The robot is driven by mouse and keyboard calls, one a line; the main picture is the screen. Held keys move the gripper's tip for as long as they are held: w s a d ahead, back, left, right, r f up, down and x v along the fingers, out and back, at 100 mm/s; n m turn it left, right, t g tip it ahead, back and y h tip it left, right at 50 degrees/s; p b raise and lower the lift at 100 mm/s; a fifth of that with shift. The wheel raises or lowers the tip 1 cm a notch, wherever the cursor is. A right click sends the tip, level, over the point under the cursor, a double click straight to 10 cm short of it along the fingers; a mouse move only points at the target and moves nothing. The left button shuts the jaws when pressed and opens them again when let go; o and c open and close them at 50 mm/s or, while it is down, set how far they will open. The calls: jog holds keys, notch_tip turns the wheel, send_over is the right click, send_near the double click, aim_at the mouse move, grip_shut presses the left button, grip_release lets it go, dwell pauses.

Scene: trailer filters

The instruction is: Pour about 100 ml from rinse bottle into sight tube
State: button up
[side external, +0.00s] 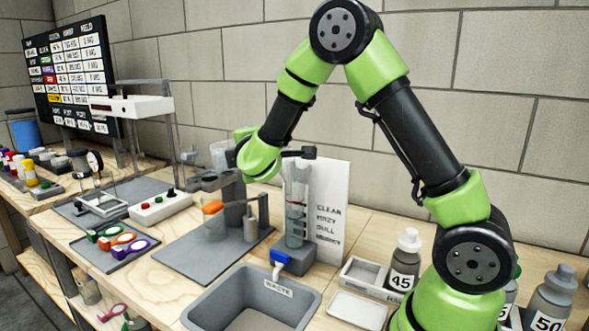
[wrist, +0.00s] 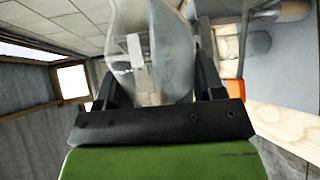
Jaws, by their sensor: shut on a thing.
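My gripper (wrist: 155,85) is shut on a clear, see-through container (wrist: 172,50), which fills the space between the dark fingers in the wrist view. In the side external view the container (side external: 221,153) shows partly behind my green wrist, raised above the grey stand. I cannot tell if it is the rinse bottle, nor how much it holds. The sight tube (side external: 296,205) appears to be the tall clear tube with marks, standing upright on a grey base with a blue tap. The held container is to its left and apart from it in the picture.
A white card with words (side external: 328,210) stands behind the tube. A grey waste basin (side external: 300,283) is in front. A clear vessel with an orange part (side external: 213,215) stands on the grey plate. Grey bottles (side external: 405,262) and small trays (side external: 357,308) are at the right.

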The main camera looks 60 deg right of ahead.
jog(key=shift+w+a+f+n, duration=0.25)
jog(key=shift+f+n, duration=0.2)
jog(key=shift+n, duration=0.05)
jog(key=shift+w+a+f+n, duration=0.2)
jog(key=shift+f+n, duration=0.2)
jog(key=shift+n, duration=0.1)
jog(key=shift+s+d+f+n+g+h, duration=0.3)
jog(key=shift+f+n+g+h, duration=0.15)
jog(key=shift+n, duration=0.25)
jog(key=n, duration=0.1)
jog(key=r+n, duration=0.1)
jog(key=s+n+h, duration=0.1)
jog(key=shift+d+r+n, duration=0.25)
jog(key=shift+d+n, duration=0.15)
jog(key=shift+w+a+f+n, duration=0.15)
jog(key=shift+f+n, duration=0.15)
jog(key=shift+n, duration=0.2)
jog(key=shift+w+f+n+h, duration=0.1)
jog(key=shift+f+n+h, duration=0.2)
jog(key=shift+n, duration=0.2)
notch_tip(320, 180, down, 7)
jog(key=n, duration=0.5)
jog(key=shift+h, duration=0.45)
jog(key=shift+w+a+r, duration=0.15)
jog(key=shift+r, duration=0.65)
jog(key=shift+w+a+r, duration=0.1)
jog(key=shift+a+r, duration=0.05)
jog(key=shift+r, duration=0.65)
jog(key=shift+w+a+r, duration=0.15)
jog(key=shift+r, duration=0.65)
